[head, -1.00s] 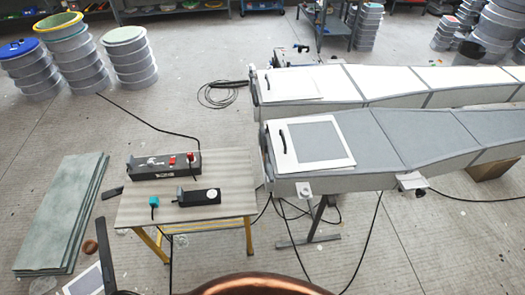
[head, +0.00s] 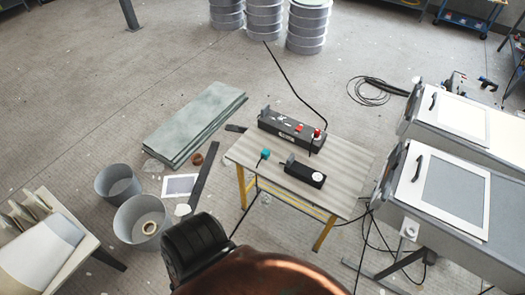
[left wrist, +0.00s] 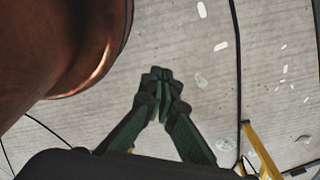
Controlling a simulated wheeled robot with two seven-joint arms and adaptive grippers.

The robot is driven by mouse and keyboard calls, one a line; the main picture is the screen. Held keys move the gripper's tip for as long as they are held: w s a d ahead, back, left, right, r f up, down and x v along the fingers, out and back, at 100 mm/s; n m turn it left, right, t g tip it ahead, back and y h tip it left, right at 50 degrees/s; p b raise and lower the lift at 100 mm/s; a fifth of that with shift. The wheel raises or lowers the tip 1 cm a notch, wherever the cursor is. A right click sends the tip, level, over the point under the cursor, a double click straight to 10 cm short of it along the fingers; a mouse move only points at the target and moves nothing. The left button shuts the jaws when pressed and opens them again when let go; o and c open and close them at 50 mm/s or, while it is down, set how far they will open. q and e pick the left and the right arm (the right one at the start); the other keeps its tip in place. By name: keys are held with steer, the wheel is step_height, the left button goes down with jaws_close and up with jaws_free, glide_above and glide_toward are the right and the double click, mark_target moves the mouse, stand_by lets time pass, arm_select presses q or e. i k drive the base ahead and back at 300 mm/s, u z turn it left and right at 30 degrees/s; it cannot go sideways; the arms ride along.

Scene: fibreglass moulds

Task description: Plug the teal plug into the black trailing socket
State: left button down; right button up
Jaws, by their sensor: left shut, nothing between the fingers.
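The teal plug (head: 265,154) lies on the small wooden-topped table (head: 342,160), near its left side in the head view. A dark cable runs from it over the front edge. The black trailing socket (head: 303,173), a short black block with a round pale face, lies on the same table to the right of the plug and apart from it. My left gripper (left wrist: 160,78) is shut and empty in the left wrist view, above bare floor. Its fingers do not show in the head view. My right gripper is in neither view.
Two grey buckets (head: 118,184) and a pale side table (head: 84,244) stand at left. Green-grey sheets (head: 194,125) lie on the floor behind. Long grey moulds (head: 408,190) fill the right.

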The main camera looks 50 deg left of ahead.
mark_target(311, 176)
steer(key=u, duration=1.8)
